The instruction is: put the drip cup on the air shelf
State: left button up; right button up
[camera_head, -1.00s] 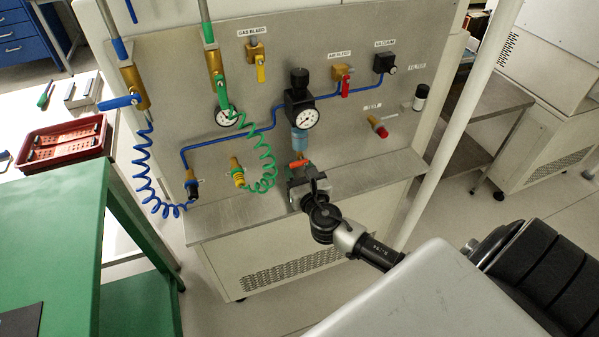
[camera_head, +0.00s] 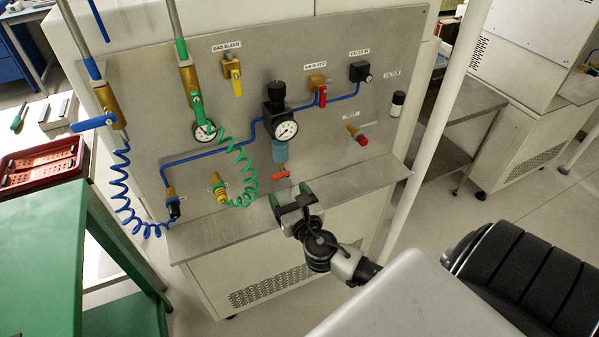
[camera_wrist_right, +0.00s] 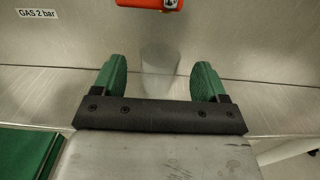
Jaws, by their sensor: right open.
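A faint, translucent cup, which I take to be the drip cup (camera_wrist_right: 160,60), appears between and just beyond my right gripper's fingers in the right wrist view. It looks upright over the metal shelf; whether its base touches is hard to tell. In the head view I cannot make it out. My right gripper (camera_head: 291,197) is open, its green finger pads (camera_wrist_right: 162,78) apart on either side of the cup, with gaps visible. The grey shelf (camera_head: 345,183), which I take to be the air shelf, runs along the panel's foot. My left gripper is out of view.
Above the gripper are an orange lever (camera_head: 282,175), a blue-tinted bowl (camera_head: 280,151) and a pressure gauge (camera_head: 285,130). Coiled green (camera_head: 243,165) and blue hoses (camera_head: 122,190) hang to the left. A white pole (camera_head: 437,110) stands right. A green table (camera_head: 40,250) is at left.

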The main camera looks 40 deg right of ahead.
jog(key=v, duration=0.8)
jog(key=s+d+f+m+g, duration=0.1)
jog(key=s+f+m+g, duration=0.3)
jog(key=f, duration=0.6)
jog(key=s+f+m+g+y, duration=0.1)
jog(key=s+f+m+g, duration=0.2)
jog(key=f+m, duration=0.55)
jog(key=s+d+f+m+g, duration=0.1)
jog(key=s+f+m+g, duration=0.15)
jog(key=f, duration=1.05)
jog(key=s+a+f+m+g+y, duration=0.1)
jog(key=s+a+f+m+g, duration=0.1)
jog(key=s+f+m, duration=0.2)
jog(key=s+a+f+m+g+y, duration=0.1)
jog(key=s+f+m, duration=0.4)
jog(key=s, duration=0.6)
jog(key=s+a+f+m+g+y, duration=0.1)
jog(key=s+a+f+m+g, duration=0.3)
jog(key=s+m, duration=0.3)
jog(key=shift+s+a+f, duration=0.55)
jog(key=shift+s+f, duration=0.05)
jog(key=shift+f, duration=0.15)
